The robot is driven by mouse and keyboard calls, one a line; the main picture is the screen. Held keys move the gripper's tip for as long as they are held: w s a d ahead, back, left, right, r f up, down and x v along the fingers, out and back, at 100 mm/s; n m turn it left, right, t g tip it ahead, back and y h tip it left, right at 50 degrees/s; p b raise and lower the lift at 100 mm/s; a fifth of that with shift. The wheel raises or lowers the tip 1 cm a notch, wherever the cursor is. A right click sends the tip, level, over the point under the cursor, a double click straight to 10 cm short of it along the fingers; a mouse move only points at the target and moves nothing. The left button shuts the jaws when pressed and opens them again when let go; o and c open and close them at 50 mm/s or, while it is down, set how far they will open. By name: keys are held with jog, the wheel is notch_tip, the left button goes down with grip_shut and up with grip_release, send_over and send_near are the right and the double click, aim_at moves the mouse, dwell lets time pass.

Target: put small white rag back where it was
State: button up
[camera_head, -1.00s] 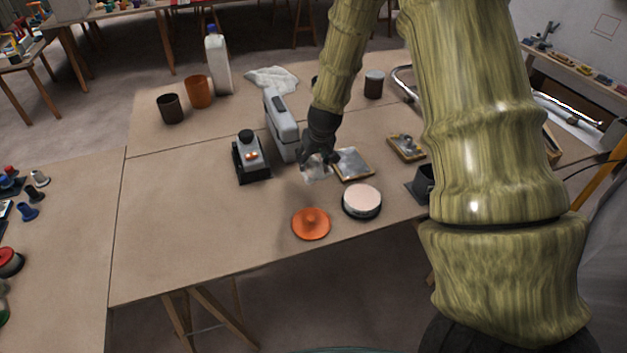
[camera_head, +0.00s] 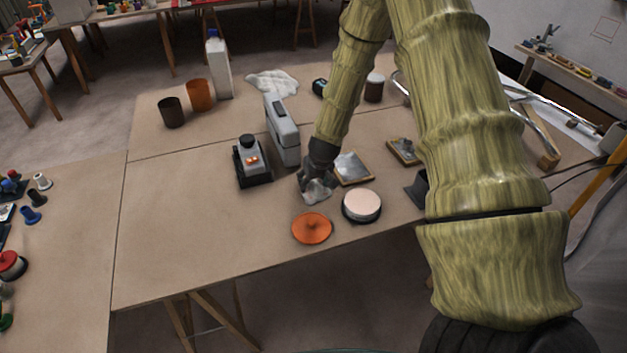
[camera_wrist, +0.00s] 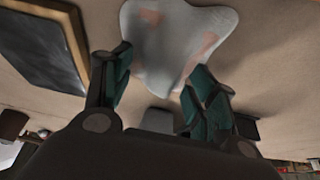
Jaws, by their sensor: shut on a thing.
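The small white rag (camera_head: 317,191) is at my gripper's fingertips, over the table between the orange lid and the small framed tray. In the wrist view the rag (camera_wrist: 178,42) is whitish with faint reddish stains, and its near part is between the two teal-padded fingers. My gripper (camera_head: 313,182) points down and is shut on the rag; it also shows in the wrist view (camera_wrist: 155,88). I cannot tell whether the rag's lower edge touches the table. A larger white cloth (camera_head: 272,83) lies at the back of the table.
Close by are an orange lid (camera_head: 312,229), a round pink-topped tin (camera_head: 361,206), a framed tray (camera_head: 354,168), a grey upright device (camera_head: 283,134) and a black-based device (camera_head: 251,160). Cups and a white bottle (camera_head: 218,66) stand behind. The table's left front (camera_head: 190,230) is clear.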

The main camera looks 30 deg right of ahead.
aim_at(318, 195)
jog(key=shift+f, duration=0.15)
jog(key=o, duration=1)
jog(key=shift+r, duration=0.25)
jog(key=shift+b+v, duration=0.9)
jog(key=shift+v, duration=5.05)
